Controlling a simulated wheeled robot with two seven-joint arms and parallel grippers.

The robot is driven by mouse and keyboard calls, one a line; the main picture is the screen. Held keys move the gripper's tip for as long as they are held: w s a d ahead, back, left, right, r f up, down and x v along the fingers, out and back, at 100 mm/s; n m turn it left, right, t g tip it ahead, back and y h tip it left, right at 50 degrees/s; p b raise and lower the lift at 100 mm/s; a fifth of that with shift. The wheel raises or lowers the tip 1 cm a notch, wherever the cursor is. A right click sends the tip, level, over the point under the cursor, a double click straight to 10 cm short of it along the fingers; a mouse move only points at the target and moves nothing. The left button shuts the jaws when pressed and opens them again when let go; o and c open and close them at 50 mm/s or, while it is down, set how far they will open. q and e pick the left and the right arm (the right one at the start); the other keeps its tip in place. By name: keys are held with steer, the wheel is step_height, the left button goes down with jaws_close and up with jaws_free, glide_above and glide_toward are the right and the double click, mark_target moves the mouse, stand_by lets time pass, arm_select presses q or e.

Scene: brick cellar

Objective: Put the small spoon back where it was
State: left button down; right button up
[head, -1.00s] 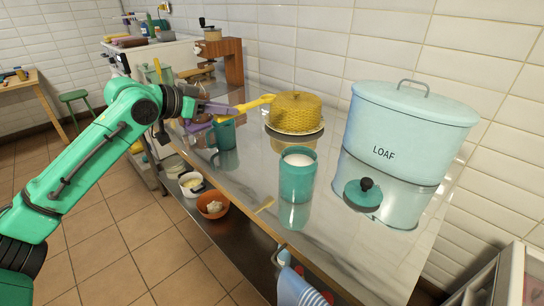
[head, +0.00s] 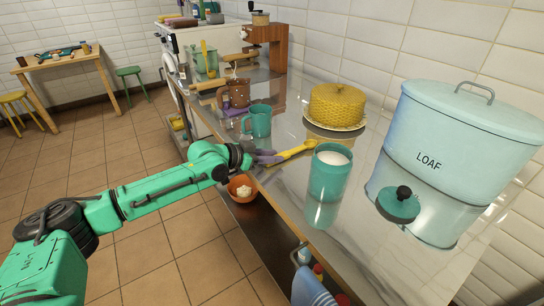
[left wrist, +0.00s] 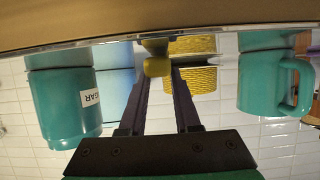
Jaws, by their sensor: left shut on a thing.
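The small yellow spoon (head: 298,150) is in the purple fingers of my left gripper (head: 273,157). It lies low at the counter's front edge, left of the open teal canister, its far end pointing right toward the canister. I cannot tell whether it touches the counter (head: 349,234). In the left wrist view the fingers (left wrist: 158,72) close on a yellow end of the spoon (left wrist: 157,66); the rest of it is hidden. My right gripper is not in view.
The open teal canister (head: 330,178) stands right of the spoon. A teal mug (head: 257,121) and a yellow woven dome (head: 337,104) are behind. The LOAF bin (head: 450,140) and a teal lid (head: 398,206) are at right. An orange bowl (head: 242,189) sits below the counter.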

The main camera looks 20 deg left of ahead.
arm_select(q)
steer(key=shift+w+f, duration=0.1)
steer(key=shift+f, duration=0.05)
steer(key=c, duration=0.6)
jaws_free()
steer(key=b+v, duration=0.1)
steer(key=v, duration=1.1)
steer(key=shift+b, duration=0.3)
